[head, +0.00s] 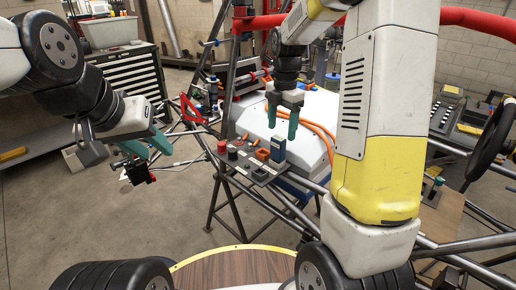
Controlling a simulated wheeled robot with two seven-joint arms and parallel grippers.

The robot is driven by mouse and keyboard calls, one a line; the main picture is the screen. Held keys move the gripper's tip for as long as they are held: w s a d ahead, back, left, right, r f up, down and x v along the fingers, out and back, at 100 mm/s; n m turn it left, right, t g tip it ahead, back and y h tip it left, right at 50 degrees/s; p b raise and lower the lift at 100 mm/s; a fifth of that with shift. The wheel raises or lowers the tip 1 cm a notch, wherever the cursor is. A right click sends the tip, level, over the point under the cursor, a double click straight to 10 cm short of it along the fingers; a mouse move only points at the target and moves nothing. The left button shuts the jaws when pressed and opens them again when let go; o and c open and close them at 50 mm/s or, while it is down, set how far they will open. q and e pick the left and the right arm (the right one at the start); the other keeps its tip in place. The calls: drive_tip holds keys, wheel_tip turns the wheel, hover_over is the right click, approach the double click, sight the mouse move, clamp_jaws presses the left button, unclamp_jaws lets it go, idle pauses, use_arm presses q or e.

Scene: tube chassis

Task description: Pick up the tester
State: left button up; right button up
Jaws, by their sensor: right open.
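My left gripper (147,152) is well to the left, over the floor. Its teal fingers seem closed on a small black piece with red parts (138,172), though the contact is hard to see.
An orange block (262,155) and red and black knob-like parts (232,153) share the plate beside the blue device. Chassis tubes (225,205) surround it. A white box-like body with orange cables (305,125) stands behind. A steering wheel (496,140) is at the right.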

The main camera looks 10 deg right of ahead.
sight(278, 149)
drive_tip(key=shift+w+a+f+n, duration=0.2)
drive_tip(key=shift+f+n, duration=0.1)
drive_tip(key=shift+f, duration=0.15)
drive_tip(key=shift+w+a+f+n, duration=0.1)
drive_tip(key=shift+w+f+n, duration=0.05)
drive_tip(key=shift+f+n, duration=0.2)
wheel_tip(278, 149, down, 8)
drive_tip(key=shift+w+r, duration=0.1)
drive_tip(key=shift+r, duration=0.15)
clamp_jaws()
